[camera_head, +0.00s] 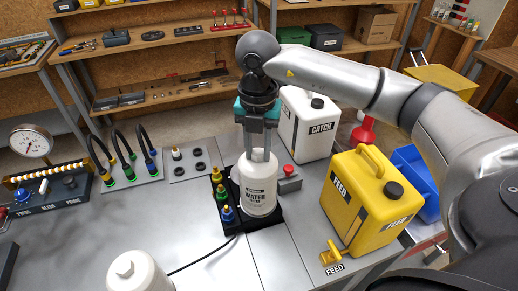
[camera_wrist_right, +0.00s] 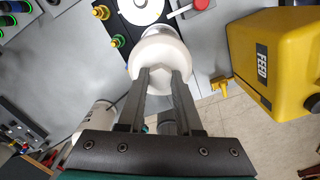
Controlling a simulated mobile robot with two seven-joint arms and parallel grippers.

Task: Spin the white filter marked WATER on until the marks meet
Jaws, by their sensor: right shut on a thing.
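The white filter marked WATER (camera_head: 259,196) stands upright on a black base (camera_head: 266,218) in the middle of the bench in the head view. My right gripper (camera_head: 259,156) comes down from above, shut on the filter's top. In the right wrist view my right gripper's fingers (camera_wrist_right: 162,72) lie against the white filter (camera_wrist_right: 163,48). The alignment marks cannot be made out. My left gripper is not in view.
Coloured fittings (camera_head: 222,195) stand close left of the filter. A red button (camera_head: 289,170), the yellow FEED can (camera_head: 362,200) and the white CATCH can (camera_head: 307,125) are to the right. Another white container (camera_head: 138,277) is at the front.

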